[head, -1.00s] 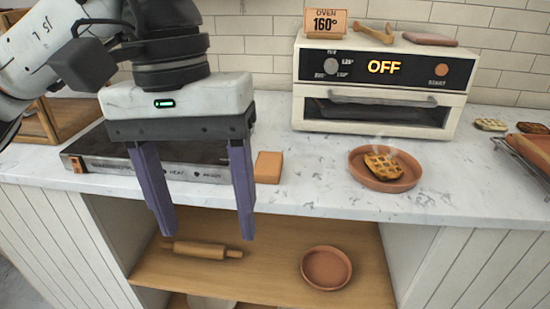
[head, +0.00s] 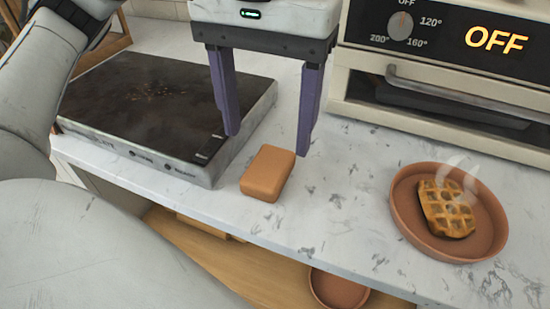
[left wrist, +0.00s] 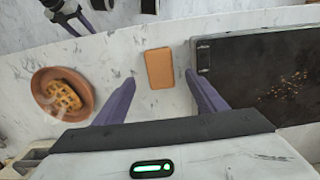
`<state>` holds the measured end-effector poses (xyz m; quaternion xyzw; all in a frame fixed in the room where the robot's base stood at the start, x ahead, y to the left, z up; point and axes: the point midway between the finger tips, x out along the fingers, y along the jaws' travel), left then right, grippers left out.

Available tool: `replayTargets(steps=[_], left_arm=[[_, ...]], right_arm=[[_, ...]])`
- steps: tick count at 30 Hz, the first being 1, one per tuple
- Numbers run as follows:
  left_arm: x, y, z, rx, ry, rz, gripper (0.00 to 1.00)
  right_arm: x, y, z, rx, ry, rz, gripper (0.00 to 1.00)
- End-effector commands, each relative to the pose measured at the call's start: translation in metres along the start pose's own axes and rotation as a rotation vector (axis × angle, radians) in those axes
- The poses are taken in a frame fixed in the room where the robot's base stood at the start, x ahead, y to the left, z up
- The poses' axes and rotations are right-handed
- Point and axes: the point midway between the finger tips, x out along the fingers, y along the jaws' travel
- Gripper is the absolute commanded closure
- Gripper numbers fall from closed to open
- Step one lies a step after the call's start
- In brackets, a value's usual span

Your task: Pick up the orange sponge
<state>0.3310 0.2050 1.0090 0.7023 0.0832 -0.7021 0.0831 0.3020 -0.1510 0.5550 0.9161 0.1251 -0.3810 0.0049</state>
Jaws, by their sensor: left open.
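The orange sponge (head: 268,173) lies flat on the marble counter, just right of the dark griddle, in the head view. It also shows in the left wrist view (left wrist: 160,68), ahead of the fingertips and between their lines. My left gripper (head: 268,145) is open and empty, with its two purple fingers pointing down above and slightly behind the sponge. In the left wrist view the fingers (left wrist: 160,80) stand apart on either side of it. They do not appear to touch the sponge. Part of my right gripper (left wrist: 80,18) seems to show at the top left of the wrist view.
The griddle (head: 150,105) with crumbs stands close left of the sponge. A terracotta plate (head: 402,205) with a steaming waffle (head: 446,208) is to the right. The oven (head: 460,70) stands behind. A shelf below the counter holds another terracotta dish (head: 338,289).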

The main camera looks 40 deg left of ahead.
Motion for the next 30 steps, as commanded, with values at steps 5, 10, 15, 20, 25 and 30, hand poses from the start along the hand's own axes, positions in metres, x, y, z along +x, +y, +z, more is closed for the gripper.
replayTargets(steps=[5,10,15,20,25,30], left_arm=[[0.022,-0.001,-0.001,-0.001,0.0,-0.001,0.35],[0.045,-0.001,-0.003,-0.002,-0.001,-0.003,0.35],[0.067,-0.001,-0.004,-0.001,-0.001,-0.001,0.35],[0.072,0.0,-0.004,-0.002,0.0,0.001,0.35],[0.072,0.0,-0.004,-0.001,0.0,0.001,0.39],[0.071,0.0,-0.004,-0.001,0.0,0.001,0.67]], right_arm=[[0.0,-0.001,0.004,0.002,-0.004,-0.002,0.41],[0.001,-0.001,0.001,0.002,0.004,-0.002,0.41],[0.003,0.0,0.001,0.0,0.007,-0.002,0.41],[0.003,0.001,-0.001,-0.002,0.01,-0.002,0.41],[0.003,0.001,-0.002,-0.003,0.011,-0.002,0.41],[0.003,0.001,-0.002,-0.003,0.011,-0.001,0.41]])
